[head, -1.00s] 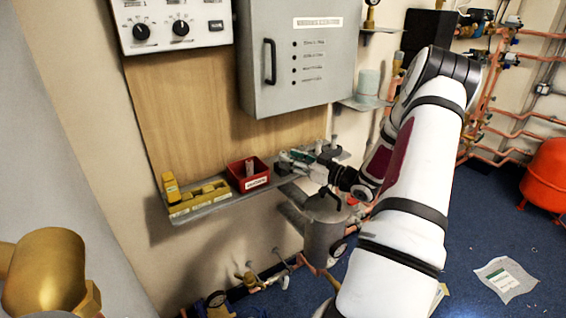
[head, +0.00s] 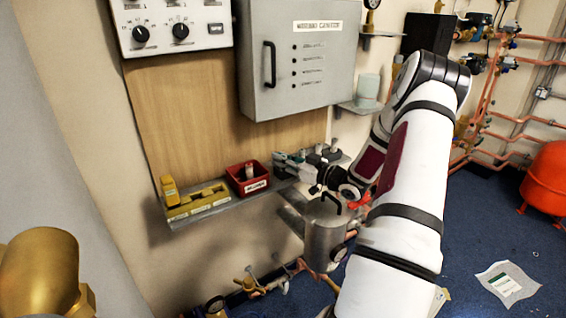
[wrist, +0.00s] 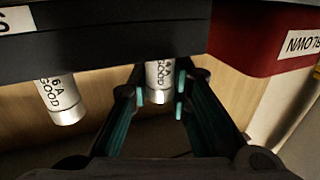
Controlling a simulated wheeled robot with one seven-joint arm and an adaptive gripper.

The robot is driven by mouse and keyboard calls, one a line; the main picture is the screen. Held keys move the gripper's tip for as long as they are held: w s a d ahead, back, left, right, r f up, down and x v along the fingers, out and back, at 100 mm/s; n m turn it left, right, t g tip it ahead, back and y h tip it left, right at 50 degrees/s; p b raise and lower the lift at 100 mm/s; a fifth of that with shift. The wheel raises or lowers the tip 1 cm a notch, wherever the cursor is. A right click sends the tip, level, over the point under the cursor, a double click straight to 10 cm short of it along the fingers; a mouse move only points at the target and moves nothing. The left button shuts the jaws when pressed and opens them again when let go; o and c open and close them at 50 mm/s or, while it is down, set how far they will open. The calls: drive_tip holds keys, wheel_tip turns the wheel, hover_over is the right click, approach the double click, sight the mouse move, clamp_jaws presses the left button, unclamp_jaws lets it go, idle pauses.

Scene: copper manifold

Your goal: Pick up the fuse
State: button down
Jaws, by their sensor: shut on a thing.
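In the wrist view a white fuse (wrist: 159,75) with a metal end and "6A GOOD" print sits between the two fingers of my gripper (wrist: 160,98). My gripper is shut on this fuse. The fuse's far end is at the dark holder block (wrist: 110,48), and I cannot tell whether it is still seated there. A second "GOOD" fuse (wrist: 59,97) is beside it at the left, outside the fingers. In the head view my gripper (head: 284,162) is at the shelf, right of the red bin, and hides the held fuse.
The red bin (head: 236,180), labelled "BLOWN" in the wrist view (wrist: 238,58), stands close beside my gripper. A yellow block (head: 187,207) is at the shelf's left end. A grey cabinet (head: 300,95) hangs above. A grey cylinder (head: 322,242) is below the shelf.

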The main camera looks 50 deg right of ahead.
drive_tip(key=shift+r, duration=0.4)
wheel_tip(320, 180, up, 3)
drive_tip(key=shift+s+r+p, duration=0.1)
drive_tip(key=shift+p, duration=0.6)
drive_tip(key=s+a+r+p, duration=0.1)
drive_tip(key=s+a+p, duration=0.1)
drive_tip(key=s, duration=1.3)
drive_tip(key=shift+s+p, duration=0.3)
drive_tip(key=shift+s, duration=0.05)
